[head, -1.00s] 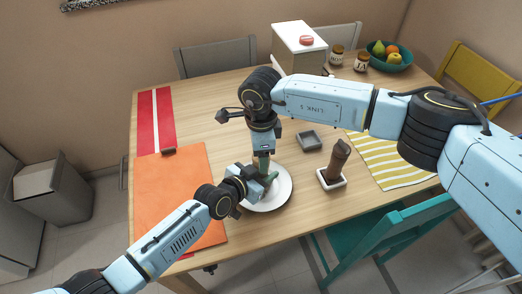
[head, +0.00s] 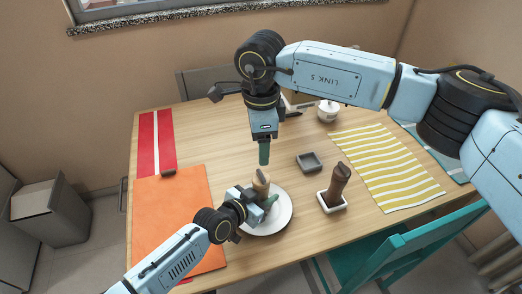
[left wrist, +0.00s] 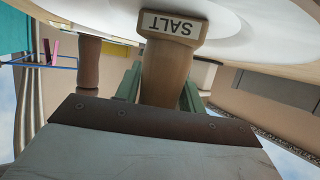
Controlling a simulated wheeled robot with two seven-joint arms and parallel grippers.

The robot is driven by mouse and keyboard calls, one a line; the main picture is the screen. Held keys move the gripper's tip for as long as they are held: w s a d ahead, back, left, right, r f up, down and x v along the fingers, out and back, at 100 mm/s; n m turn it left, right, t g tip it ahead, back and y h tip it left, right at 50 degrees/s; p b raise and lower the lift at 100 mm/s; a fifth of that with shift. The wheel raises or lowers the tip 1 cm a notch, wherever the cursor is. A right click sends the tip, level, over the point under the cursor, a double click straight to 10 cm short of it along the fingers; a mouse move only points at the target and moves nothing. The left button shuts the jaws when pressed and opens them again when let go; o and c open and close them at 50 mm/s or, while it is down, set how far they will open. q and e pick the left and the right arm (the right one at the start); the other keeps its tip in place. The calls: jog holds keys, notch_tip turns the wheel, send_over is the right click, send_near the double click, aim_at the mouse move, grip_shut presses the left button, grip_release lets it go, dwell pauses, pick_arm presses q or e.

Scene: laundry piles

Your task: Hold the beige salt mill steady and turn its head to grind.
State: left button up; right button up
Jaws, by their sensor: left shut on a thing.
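The beige salt mill (head: 260,184) stands on a white plate (head: 284,217) near the table's front edge. Its top shows in the head view; its lower body is hidden behind my left gripper. In the left wrist view the mill (left wrist: 165,72) bears a SALT label at its base. My left gripper (head: 266,201) is shut around the mill's body, its green fingers on either side. My right gripper (head: 264,153) points straight down just above the mill's top, apart from it. Its fingers overlap in this view, so their opening cannot be judged.
An orange mat (head: 178,210) is at left, a yellow-striped cloth (head: 385,165) at right. My right arm hides the table's back right.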

pick_arm(q)
jog(key=o, duration=1.2)
jog(key=shift+o, duration=0.2)
jog(key=v, duration=1.2)
